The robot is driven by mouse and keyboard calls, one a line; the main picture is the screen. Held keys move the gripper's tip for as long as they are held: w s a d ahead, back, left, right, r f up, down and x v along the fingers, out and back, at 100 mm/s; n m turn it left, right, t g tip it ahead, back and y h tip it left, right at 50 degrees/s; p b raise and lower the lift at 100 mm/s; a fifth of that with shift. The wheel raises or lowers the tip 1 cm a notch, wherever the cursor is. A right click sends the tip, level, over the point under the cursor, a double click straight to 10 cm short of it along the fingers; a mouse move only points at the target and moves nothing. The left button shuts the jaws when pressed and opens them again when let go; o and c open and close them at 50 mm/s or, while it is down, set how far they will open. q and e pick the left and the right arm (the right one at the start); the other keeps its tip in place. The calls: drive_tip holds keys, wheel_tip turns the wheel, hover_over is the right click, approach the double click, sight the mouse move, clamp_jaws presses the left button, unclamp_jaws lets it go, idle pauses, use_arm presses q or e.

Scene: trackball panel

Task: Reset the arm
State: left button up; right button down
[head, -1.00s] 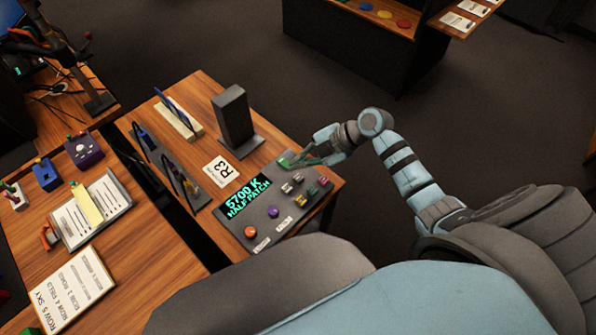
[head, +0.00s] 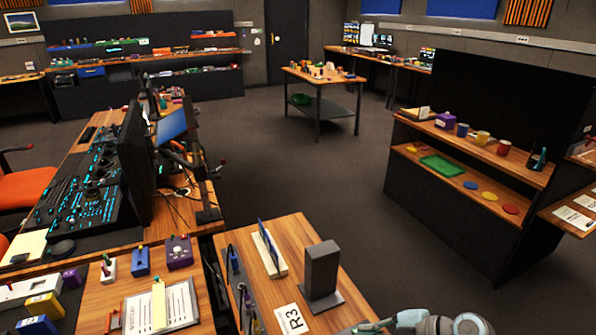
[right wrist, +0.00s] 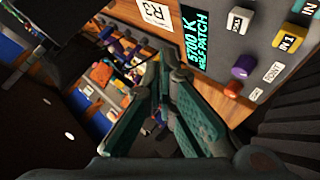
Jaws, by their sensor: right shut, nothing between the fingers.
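My right gripper (right wrist: 163,72) is shut and empty in the right wrist view, its two green-grey fingers converging. It is beside and apart from the grey control panel (right wrist: 262,95). The panel carries a display (right wrist: 198,40) reading 5700 K HALF PATCH, a purple knob (right wrist: 243,66) and labelled keys. In the head view only part of my right gripper (head: 370,326) and forearm shows at the bottom edge; the panel is out of that frame. My left gripper is in neither view.
A dark upright block (head: 322,268) and an R3 card (head: 291,320) are on the wooden desk (head: 240,238). A console desk with a monitor (head: 137,155) stands left. A shelf unit (head: 440,215) stands right. The floor between (head: 290,170) is clear.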

drive_tip(key=w+a+r+m+t+y, duration=0.1)
drive_tip(key=w+a+r+m+t, duration=0.15)
drive_tip(key=r+t, duration=0.85)
drive_tip(key=s+d+r+m+t+h, duration=0.1)
drive_tip(key=s+d+m+h, duration=0.1)
drive_tip(key=d+m+h, duration=0.55)
drive_tip(key=s+d+r+m+h, duration=0.1)
drive_tip(key=d+r+m+h, duration=0.1)
drive_tip(key=d+m+h, duration=0.5)
drive_tip(key=s+a+f+m+g+y, duration=0.2)
drive_tip(key=s+a+f+g, duration=0.1)
drive_tip(key=s+f+g, duration=0.55)
drive_tip(key=s+a+f+m+g+y, duration=0.1)
drive_tip(key=s+a+f+g, duration=0.2)
drive_tip(key=s+f+g, duration=0.8)
drive_tip(key=s+f+t, duration=0.2)
drive_tip(key=s+f, duration=0.1)
drive_tip(key=f, duration=0.6)
drive_tip(key=s+f+t, duration=0.2)
drive_tip(key=f, duration=0.7)
drive_tip(key=s+d+f+g, duration=0.1)
drive_tip(key=s+f, duration=1.2)
drive_tip(key=s, duration=0.1)
drive_tip(key=shift+s+d+m+y, duration=0.25)
drive_tip(key=shift+s+m+y, duration=0.05)
drive_tip(key=shift+m+y, duration=0.1)
